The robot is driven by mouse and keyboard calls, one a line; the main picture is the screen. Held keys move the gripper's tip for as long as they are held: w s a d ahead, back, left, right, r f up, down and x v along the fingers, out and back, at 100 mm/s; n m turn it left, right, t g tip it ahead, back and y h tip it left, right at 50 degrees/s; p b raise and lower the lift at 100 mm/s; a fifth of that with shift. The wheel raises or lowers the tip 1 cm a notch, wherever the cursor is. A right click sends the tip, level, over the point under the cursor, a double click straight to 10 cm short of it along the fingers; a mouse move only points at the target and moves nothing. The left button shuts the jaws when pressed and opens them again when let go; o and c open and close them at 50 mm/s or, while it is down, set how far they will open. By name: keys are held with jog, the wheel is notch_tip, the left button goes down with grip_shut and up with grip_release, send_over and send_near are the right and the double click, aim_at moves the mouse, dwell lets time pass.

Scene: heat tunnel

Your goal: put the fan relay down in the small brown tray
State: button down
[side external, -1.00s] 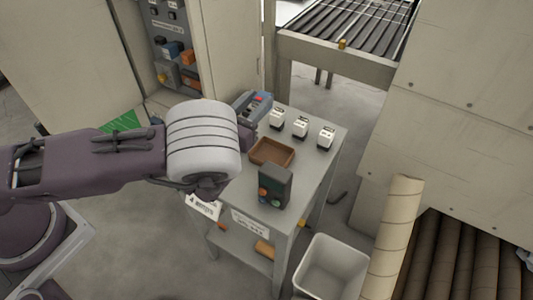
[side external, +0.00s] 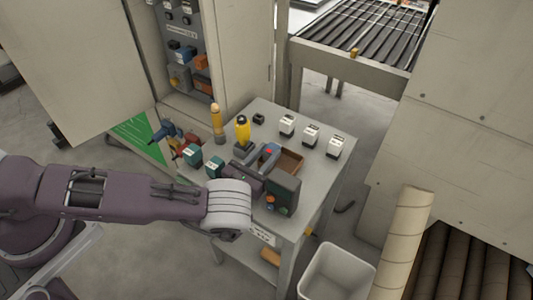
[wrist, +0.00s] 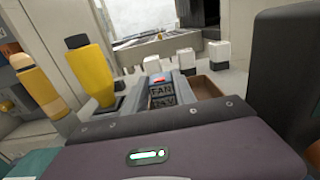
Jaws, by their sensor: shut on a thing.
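My gripper (side external: 267,155) is shut on the fan relay, a dark block with a "FAN" label (wrist: 162,95) and a red patch on top, seen between the fingers in the wrist view. In the side view the fingers mostly hide it. The small brown tray (side external: 292,163) is on the grey table, directly right of my gripper. It also shows in the wrist view (wrist: 215,86), just right of the relay. The fingers overlap the tray's left side in the side view; I cannot tell how high the relay is above it.
A dark control box with buttons (side external: 283,195) stands close in front of the tray. White relays (side external: 311,134) line the table's far right side. A white bin (side external: 336,272) is below.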

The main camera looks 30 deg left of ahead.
jog(key=shift+f, duration=0.6)
jog(key=c, duration=1)
grip_release()
